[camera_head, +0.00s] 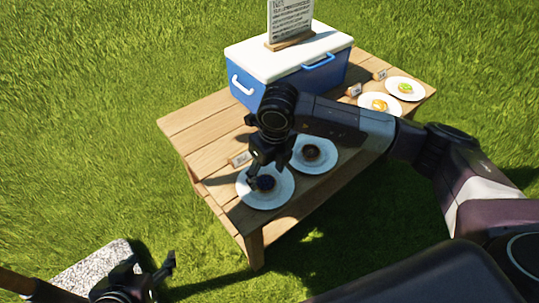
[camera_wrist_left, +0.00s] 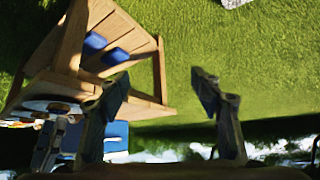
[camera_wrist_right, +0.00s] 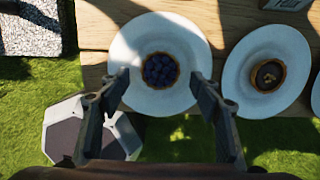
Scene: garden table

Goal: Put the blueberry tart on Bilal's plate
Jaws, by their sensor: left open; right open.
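The blueberry tart (camera_wrist_right: 160,70) is a small round crust filled with dark blue berries. It sits on a white plate (camera_wrist_right: 132,46) at the table's near left end; in the head view the tart (camera_head: 266,183) is partly behind my right gripper (camera_head: 257,178). In the right wrist view, my open right gripper (camera_wrist_right: 160,88) has its fingers apart on either side of the tart, with nothing held. My left gripper (camera_head: 160,278) is open and empty, low over the grass away from the table. Names on the place cards are unreadable, so I cannot tell which plate is Bilal's.
The wooden table (camera_head: 196,125) carries a dark-filled tart (camera_head: 311,152) on the adjacent plate, an orange-topped tart (camera_head: 379,106) and a green-topped tart (camera_head: 405,88) on plates further right. Small cards (camera_head: 239,160) stand behind plates. A blue-white cooler (camera_head: 285,65) with a sign (camera_head: 290,18) stands behind.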

